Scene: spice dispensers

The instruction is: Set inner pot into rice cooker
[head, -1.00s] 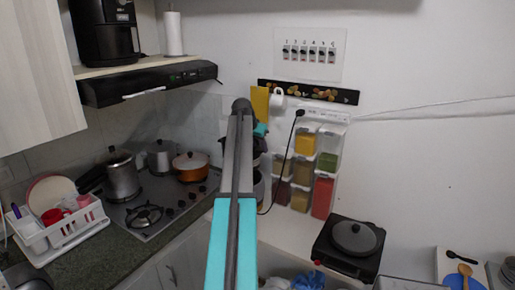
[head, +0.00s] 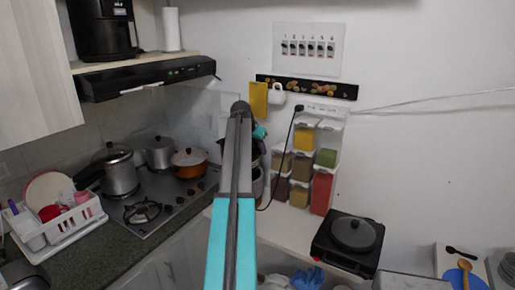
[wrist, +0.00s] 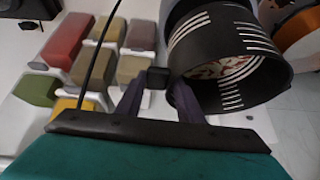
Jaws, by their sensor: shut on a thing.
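In the wrist view a black round pot (wrist: 190,68) with white stripes, which I take for the inner pot, is on the right, its open mouth showing reddish and pale contents. My gripper (wrist: 165,80) is at its left side; one finger overlaps the wall, and a small black block shows between the fingers. I take the gripper to be shut on the pot, though the contact is partly hidden. A grey rounded body (wrist: 178,12), perhaps the rice cooker, shows behind the pot. In the head view my arm hides most of this; a dark-and-grey shape (head: 258,186) shows beside it.
Spice dispensers (head: 321,190) stand close right of my arm, with a black cord hanging before them. A hot plate with a lidded pan (head: 353,233) is farther right. The stove (head: 165,205) with several pots and a white dish rack (head: 55,232) are left.

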